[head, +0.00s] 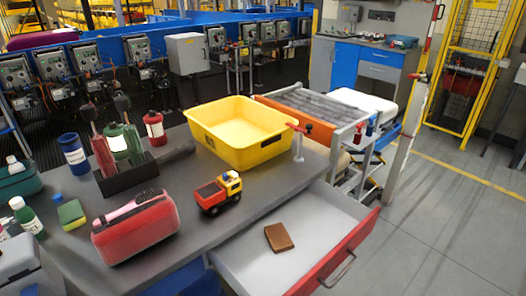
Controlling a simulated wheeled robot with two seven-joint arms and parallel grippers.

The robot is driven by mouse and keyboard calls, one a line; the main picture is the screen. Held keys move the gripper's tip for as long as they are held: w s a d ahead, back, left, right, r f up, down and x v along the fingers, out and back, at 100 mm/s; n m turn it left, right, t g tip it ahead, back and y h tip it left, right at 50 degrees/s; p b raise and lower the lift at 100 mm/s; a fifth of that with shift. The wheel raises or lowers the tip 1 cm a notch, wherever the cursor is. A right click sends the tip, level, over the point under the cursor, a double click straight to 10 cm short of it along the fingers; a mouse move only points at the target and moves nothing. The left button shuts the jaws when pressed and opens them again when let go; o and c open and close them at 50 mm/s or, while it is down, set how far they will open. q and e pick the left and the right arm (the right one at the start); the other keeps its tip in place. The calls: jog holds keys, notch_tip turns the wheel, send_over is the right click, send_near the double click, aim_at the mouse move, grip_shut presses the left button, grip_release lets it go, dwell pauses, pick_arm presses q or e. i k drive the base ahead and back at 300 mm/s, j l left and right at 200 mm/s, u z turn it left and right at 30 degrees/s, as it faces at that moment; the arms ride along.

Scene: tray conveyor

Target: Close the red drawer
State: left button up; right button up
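The red drawer (343,255) is pulled out from the right part of the grey workbench. Its red front with a metal handle (338,271) faces the lower right, and its pale inside is open to view. A brown block (278,237) lies flat on the drawer's floor. The drawer's near corner is cut off by the bottom edge of the head view. Neither of my grippers shows in this view.
On the grey bench (205,235) are a yellow bin (240,150), a toy truck (219,193), a red case (136,228) and several bottles at the left. A conveyor (315,105) stands behind the drawer. The floor (440,235) right of the drawer is clear.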

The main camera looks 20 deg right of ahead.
aim_at(324, 225)
jog(key=z, duration=1.2)
